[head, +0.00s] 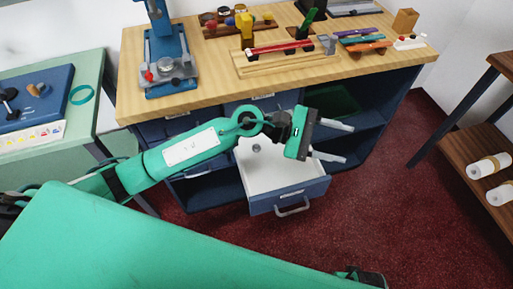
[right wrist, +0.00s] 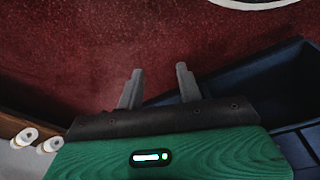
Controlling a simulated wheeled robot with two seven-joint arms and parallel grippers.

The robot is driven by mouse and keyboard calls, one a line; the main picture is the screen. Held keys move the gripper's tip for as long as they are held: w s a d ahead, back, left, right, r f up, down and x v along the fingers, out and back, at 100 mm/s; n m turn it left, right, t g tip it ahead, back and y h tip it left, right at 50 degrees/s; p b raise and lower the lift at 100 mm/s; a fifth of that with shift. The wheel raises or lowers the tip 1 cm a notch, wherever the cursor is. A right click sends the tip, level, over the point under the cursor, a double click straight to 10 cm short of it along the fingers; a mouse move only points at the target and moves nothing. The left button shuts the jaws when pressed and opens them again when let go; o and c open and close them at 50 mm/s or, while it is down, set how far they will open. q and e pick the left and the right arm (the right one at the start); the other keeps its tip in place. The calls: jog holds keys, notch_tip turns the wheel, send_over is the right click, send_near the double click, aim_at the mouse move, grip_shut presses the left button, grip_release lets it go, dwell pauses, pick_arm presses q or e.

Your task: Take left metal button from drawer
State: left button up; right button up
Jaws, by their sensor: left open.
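The drawer (head: 290,203) of the workbench is pulled open in the head view, with a white inside and a blue front. One small round grey metal button (head: 257,148) shows on its floor toward the back left. Any other button is hidden by my arm or out of sight. My left gripper (head: 348,144) is open and empty, its fingers pointing right above the drawer's right side. Its wrist passes over the back of the drawer. My right gripper (right wrist: 160,72) shows in the right wrist view with its fingers apart and nothing between them, over the red floor.
The wooden bench top (head: 215,95) carries a blue press (head: 172,60), wooden racks and coloured tools. A green side table (head: 97,115) stands at left. A brown shelf (head: 480,130) with white rolls stands at right. Open blue shelving (head: 370,115) lies right of the drawer. Red carpet is clear in front.

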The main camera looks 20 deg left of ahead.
pick_arm(q)
jog(key=w+a+f+m+g+y, duration=0.1)
jog(key=a+f+m+y, duration=0.3)
jog(key=f+m+y, duration=0.25)
jog(key=m+t+y, duration=0.2)
jog(key=m+y, duration=0.5)
jog(key=y, duration=0.3)
send_near(256, 146)
jog(key=shift+w+d+f+y, duration=0.15)
jog(key=shift+w+f, duration=0.05)
jog(key=shift+f, duration=0.25)
jog(key=shift+w+d+f+y, duration=0.1)
jog(key=shift+w+f, duration=0.1)
jog(key=shift+f, duration=0.2)
jog(key=shift+w+f, duration=0.1)
jog(key=shift+f, duration=0.8)
jog(key=f, duration=0.4)
jog(key=shift+w+d+f+p, duration=0.1)
jog(key=shift+w+f+p, duration=0.1)
jog(key=shift+f+p, duration=0.2)
jog(key=c, duration=1.1)
pick_arm(e)
jog(key=s+f, duration=0.3)
jog(key=f, duration=0.7)
